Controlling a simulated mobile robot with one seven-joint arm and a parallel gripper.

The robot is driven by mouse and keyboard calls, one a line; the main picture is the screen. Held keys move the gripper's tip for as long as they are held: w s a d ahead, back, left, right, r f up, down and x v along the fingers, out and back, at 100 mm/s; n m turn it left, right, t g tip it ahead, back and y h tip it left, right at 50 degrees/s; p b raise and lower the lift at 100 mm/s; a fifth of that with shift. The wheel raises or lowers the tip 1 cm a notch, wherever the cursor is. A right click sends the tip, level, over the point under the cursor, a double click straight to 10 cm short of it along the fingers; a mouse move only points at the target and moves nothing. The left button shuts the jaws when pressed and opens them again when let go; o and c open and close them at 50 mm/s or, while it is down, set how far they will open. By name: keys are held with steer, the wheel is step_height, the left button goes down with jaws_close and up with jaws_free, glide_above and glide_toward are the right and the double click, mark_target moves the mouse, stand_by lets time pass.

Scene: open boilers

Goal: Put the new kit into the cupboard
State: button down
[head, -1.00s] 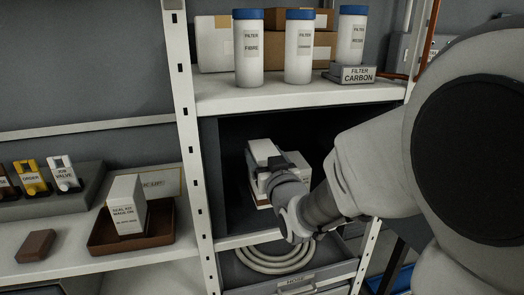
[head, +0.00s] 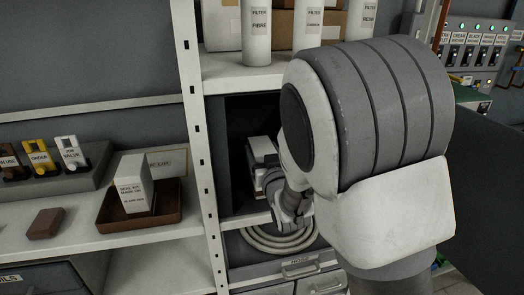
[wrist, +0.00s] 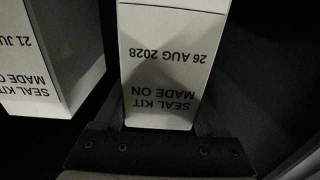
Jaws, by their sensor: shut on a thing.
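A white box (wrist: 165,60) marked SEAL KIT, MADE ON 26 AUG 2028, is between the fingers of my gripper (wrist: 160,118), which is shut on it. Its print is upside down in the wrist view. A second white seal kit (wrist: 50,55) stands beside it on the left, dated 21 JU, the rest cut off. In the head view my gripper is in the dark open cupboard (head: 240,125), mostly hidden by my arm. A white box top (head: 262,148) shows there. Another white seal kit (head: 133,182) stands in a brown tray (head: 165,215) on the left shelf; its date is too small to read.
White filter bottles (head: 257,35) stand on the shelf above the cupboard. A white upright post (head: 195,120) borders its left side. A coiled hose (head: 275,240) lies in the drawer below. A dark panel (head: 490,165) stands at the right. A brown block (head: 46,223) lies left of the tray.

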steer(key=shift+f, duration=0.1)
jaws_free()
steer(key=shift+r, duration=0.2)
steer(key=shift+s+f, duration=0.1)
steer(key=shift+f, duration=0.05)
